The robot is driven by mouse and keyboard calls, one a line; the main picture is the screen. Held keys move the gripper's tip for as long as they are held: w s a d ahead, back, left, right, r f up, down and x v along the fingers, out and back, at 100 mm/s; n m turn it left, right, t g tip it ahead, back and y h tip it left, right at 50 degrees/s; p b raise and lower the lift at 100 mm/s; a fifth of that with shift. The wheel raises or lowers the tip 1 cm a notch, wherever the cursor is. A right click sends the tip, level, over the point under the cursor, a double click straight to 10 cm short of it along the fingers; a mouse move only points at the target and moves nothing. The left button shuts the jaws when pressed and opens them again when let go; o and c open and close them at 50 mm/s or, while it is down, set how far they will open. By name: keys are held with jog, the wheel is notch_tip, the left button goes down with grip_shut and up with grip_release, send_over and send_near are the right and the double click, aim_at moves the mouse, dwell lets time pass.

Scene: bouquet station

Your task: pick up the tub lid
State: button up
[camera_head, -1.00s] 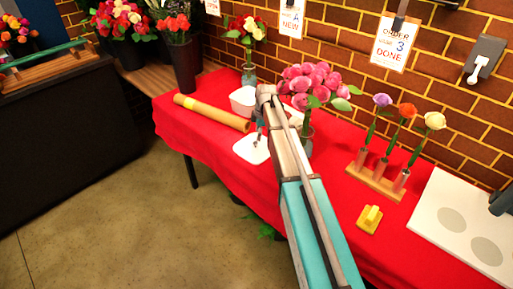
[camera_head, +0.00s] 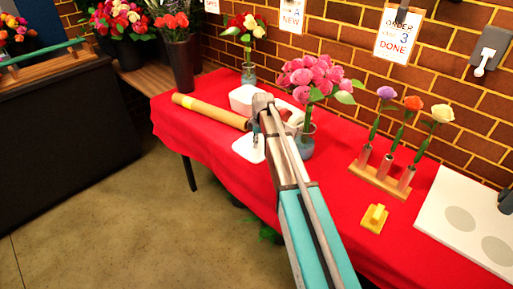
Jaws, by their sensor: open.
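The tub lid (camera_head: 244,149) is a flat white piece lying on the red tablecloth near the table's front edge, in the head view. My arm covers its right part. A white tub (camera_head: 240,98) stands behind it, partly hidden by my wrist. My gripper (camera_head: 256,131) points down just above the lid's far side. Its jaws are small and mostly hidden by the wrist, but they are open, with nothing seen between them. I cannot tell whether they touch the lid.
A rolled brown tube (camera_head: 211,111) lies left of the lid. A vase of pink flowers (camera_head: 318,78) stands close right of my wrist. Further right are a wooden stand (camera_head: 380,181) with three flowers, a yellow block (camera_head: 374,217) and a white board (camera_head: 440,225).

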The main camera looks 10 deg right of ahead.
dwell(0.5)
grip_shut()
